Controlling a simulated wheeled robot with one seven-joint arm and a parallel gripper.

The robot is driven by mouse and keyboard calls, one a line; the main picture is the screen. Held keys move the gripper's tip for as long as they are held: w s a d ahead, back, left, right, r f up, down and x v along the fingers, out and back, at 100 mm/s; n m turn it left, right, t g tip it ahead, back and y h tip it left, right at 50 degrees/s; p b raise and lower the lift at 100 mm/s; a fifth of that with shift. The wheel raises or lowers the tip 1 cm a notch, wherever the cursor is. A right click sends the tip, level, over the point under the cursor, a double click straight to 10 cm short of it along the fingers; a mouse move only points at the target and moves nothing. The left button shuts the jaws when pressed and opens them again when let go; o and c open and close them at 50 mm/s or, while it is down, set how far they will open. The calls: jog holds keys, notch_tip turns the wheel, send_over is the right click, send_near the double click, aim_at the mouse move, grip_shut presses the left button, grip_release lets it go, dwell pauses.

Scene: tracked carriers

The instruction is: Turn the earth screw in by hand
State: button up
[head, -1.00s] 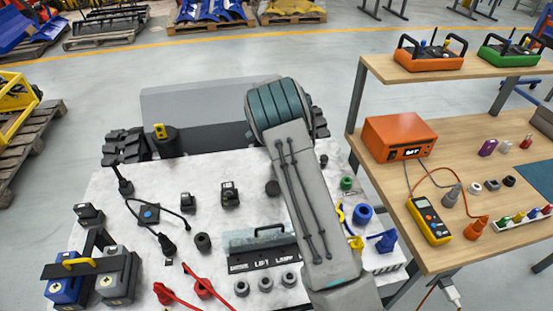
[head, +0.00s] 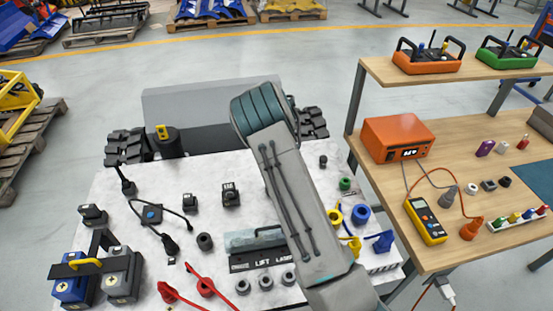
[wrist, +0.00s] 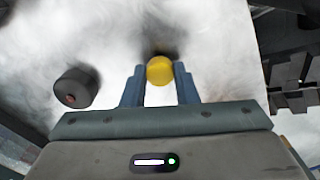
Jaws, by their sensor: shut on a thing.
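In the wrist view, a round yellow screw head (wrist: 160,70) sits between the tips of my gripper (wrist: 160,76). Both blue fingers are closed against its sides. A dark shadow lies on the pale surface just beyond it; the screw's shank and the hole are hidden, so how deep it sits cannot be told. In the head view my own arm covers the gripper and the screw.
A black round cap (wrist: 76,88) stands left of my gripper on the white deck (head: 205,180). A workbench (head: 440,183) is at the right.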

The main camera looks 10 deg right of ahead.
jog(key=shift+r, duration=0.1)
jog(key=o, duration=0.8)
